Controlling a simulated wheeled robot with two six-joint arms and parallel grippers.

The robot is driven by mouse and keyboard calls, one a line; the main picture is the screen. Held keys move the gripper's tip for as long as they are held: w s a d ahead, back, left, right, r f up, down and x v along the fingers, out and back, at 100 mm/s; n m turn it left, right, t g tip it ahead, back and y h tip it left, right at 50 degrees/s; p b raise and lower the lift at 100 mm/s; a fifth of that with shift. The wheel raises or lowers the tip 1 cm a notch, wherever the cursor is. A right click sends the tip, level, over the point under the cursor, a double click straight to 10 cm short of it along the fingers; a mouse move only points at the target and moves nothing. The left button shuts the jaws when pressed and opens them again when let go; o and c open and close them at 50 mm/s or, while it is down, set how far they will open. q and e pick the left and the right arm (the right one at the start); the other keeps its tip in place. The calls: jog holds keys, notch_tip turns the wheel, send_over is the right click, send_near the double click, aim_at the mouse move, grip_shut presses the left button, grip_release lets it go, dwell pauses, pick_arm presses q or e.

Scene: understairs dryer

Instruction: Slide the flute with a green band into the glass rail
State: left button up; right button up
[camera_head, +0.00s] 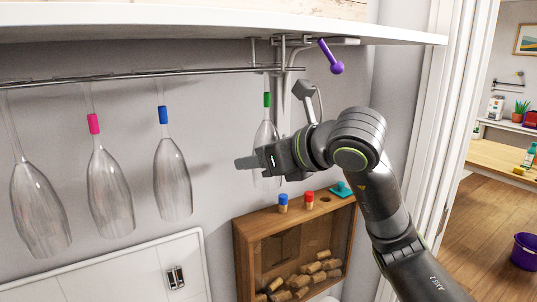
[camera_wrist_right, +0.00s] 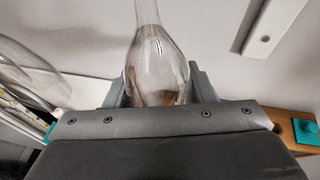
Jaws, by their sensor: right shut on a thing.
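The flute with a green band (camera_head: 266,134) hangs upside down, bowl low, at the right end of the glass rail (camera_head: 150,74). Its green band (camera_head: 267,99) is on the stem just below the rail. My right gripper (camera_head: 248,162) is shut on the flute's bowl. In the right wrist view the clear bowl (camera_wrist_right: 158,65) stands between the two fingers, with its stem pointing up. The flute's foot is near the rail's end; I cannot tell whether it is inside the rail. My left gripper is not in view.
Flutes with a pink band (camera_head: 94,124) and a blue band (camera_head: 163,115), and another at far left (camera_head: 38,205), hang along the rail. A purple hook-like thing (camera_head: 332,58) is right of the rail. A wooden box of corks (camera_head: 240,250) is below. A white shelf (camera_head: 200,25) is above.

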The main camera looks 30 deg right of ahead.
jog(key=shift+a, duration=0.2)
jog(key=a, duration=0.1)
jog(key=a+b, duration=0.1)
jog(key=a, duration=0.3)
jog(key=shift+s, duration=0.25)
dwell(0.6)
jog(key=a+p, duration=0.2)
jog(key=p, duration=0.4)
jog(key=shift+s+a+p, duration=0.1)
jog(key=shift+a+p, duration=0.15)
jog(key=shift+p, duration=0.05)
dwell(0.6)
jog(key=shift+f+b, duration=0.2)
jog(key=shift+b, duration=0.15)
